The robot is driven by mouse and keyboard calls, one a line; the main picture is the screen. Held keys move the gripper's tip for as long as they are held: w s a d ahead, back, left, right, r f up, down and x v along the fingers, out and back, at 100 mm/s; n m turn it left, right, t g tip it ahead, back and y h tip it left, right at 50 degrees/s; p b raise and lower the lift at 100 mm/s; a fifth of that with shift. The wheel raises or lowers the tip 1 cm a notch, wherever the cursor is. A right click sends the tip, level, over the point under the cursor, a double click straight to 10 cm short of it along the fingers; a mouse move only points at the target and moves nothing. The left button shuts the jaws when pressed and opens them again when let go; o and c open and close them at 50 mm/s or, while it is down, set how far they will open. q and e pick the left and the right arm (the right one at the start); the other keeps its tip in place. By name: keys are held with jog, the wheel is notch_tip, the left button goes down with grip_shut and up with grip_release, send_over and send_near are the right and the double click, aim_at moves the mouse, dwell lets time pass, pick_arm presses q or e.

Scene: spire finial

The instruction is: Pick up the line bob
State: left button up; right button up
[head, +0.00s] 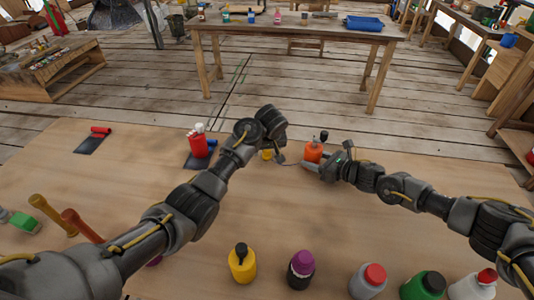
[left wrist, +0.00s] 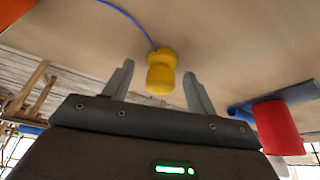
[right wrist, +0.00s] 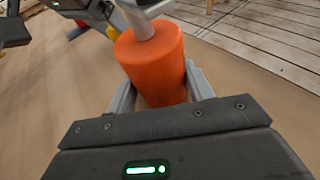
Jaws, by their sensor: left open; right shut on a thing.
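The line bob (head: 266,154) is a small yellow piece on the table, partly hidden by my left gripper (head: 275,149) in the head view. In the left wrist view the yellow bob (left wrist: 161,72) lies between the fingertips of the open left gripper (left wrist: 160,88). A blue cord (left wrist: 128,18) runs from the bob to the upper left. My right gripper (head: 315,162) is shut on an orange cylinder (head: 312,151) with a dark top. In the right wrist view the orange cylinder (right wrist: 152,62) stands between its fingers, with a grey piece on top.
A red bottle (head: 197,144) with a white cap stands left of my left gripper, with a blue roll (head: 211,143) beside it. A red roll (head: 100,131) on a dark sheet lies at the far left. Several bottles, including a yellow one (head: 242,265), line the near edge.

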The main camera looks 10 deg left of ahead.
pick_arm(q)
jog(key=c, duration=1.1)
jog(key=shift+o, duration=0.2)
jog(key=shift+r, duration=0.1)
notch_tip(320, 180, up, 10)
jog(key=shift+f, duration=4.5)
